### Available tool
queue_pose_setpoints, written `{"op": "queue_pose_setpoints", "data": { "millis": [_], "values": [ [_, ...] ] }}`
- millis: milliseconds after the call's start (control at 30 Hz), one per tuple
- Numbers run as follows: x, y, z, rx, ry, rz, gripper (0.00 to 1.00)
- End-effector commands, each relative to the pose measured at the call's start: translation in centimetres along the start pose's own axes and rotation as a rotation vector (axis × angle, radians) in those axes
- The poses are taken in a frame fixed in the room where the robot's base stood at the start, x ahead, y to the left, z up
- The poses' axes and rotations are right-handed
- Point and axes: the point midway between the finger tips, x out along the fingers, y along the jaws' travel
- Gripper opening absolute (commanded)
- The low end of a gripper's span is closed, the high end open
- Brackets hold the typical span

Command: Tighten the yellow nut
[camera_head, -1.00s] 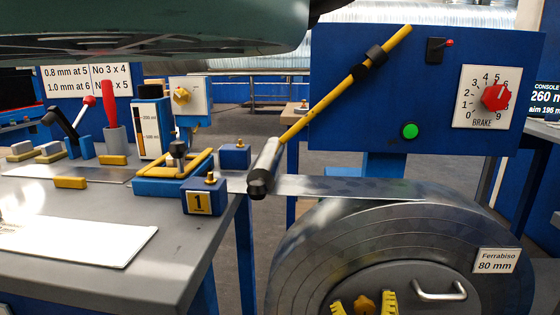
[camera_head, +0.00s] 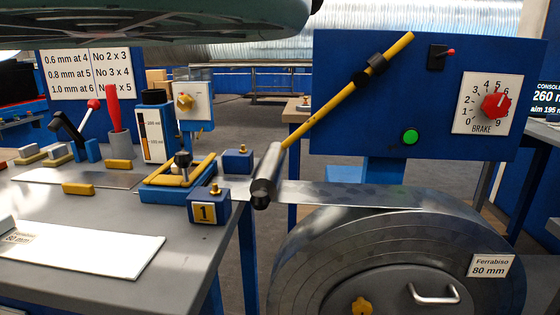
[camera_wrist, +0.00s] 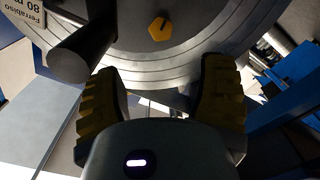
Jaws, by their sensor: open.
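The yellow nut (camera_head: 361,306) sits at the hub of the big steel strip coil, at the bottom edge of the head view. In the wrist view the yellow nut (camera_wrist: 159,29) shows whole near the top, with a dark spot on it. My gripper (camera_wrist: 162,75) is open and empty in the wrist view. Its two black and yellow ridged fingers stand wide apart, left and right of the nut's line, and the nut lies beyond their tips, apart from them. My gripper is outside the head view.
A grey handle (camera_head: 435,294) stands out right of the nut. A thick dark cylinder (camera_wrist: 85,48) is close to the left finger in the wrist view. The blue brake panel (camera_head: 340,105) rises behind the coil (camera_head: 300,262). The workbench (camera_head: 150,213) with tools is at left.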

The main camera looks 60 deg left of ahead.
Motion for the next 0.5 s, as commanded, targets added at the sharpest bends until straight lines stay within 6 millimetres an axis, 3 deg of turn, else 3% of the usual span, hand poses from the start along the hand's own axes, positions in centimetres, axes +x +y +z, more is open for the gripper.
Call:
{"op": "queue_pose_setpoints", "data": {
  "millis": [100,500],
  "values": [
    [-2.4,0.0,-0.3,-0.001,0.001,-0.013,0.7],
    [-0.4,5.9,-6.1,0.074,0.046,0.126,0.7]
  ]
}}
